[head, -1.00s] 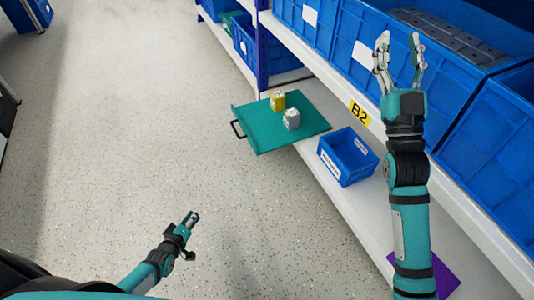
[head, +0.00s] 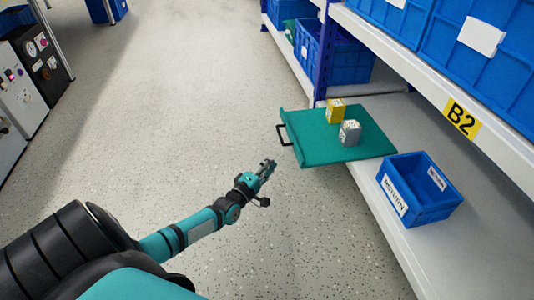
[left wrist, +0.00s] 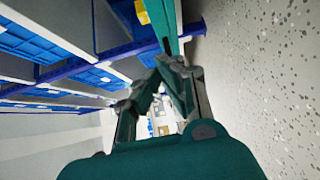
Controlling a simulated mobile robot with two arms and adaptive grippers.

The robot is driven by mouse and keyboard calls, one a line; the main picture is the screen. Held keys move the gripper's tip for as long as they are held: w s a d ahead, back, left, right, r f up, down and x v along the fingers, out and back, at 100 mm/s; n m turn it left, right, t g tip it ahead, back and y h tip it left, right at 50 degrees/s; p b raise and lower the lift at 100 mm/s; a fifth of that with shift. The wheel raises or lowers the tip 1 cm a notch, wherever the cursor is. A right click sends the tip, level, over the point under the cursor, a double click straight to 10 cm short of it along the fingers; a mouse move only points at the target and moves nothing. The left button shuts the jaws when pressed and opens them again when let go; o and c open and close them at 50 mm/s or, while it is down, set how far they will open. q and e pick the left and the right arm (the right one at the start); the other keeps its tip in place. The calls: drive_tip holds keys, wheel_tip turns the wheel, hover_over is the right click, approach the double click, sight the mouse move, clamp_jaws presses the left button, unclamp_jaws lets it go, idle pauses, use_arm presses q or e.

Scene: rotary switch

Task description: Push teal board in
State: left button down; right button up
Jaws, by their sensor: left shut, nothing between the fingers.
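The teal board (head: 318,150) sticks out from the lower shelf over the aisle, with a black handle (head: 283,134) on its outer left edge. My right gripper is out of view.
A blue bin (head: 420,190) stands on the lower shelf (head: 490,220) right of the board. The upper shelf edge with the B2 label (head: 461,117) runs above. Blue crates (head: 333,50) stand farther back. The speckled floor (head: 200,110) at left is clear.

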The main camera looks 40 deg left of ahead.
use_arm(q)
drive_tip(key=b, duration=0.3)
approach(295, 146)
drive_tip(key=w+a, duration=0.2)
drive_tip(key=a, duration=0.1)
drive_tip(key=w+d+b, duration=0.1)
drive_tip(key=w+d, duration=0.1)
drive_tip(key=shift+w+d+r, duration=0.1)
drive_tip(key=shift+w+d, duration=0.2)
drive_tip(key=shift+w, duration=0.1)
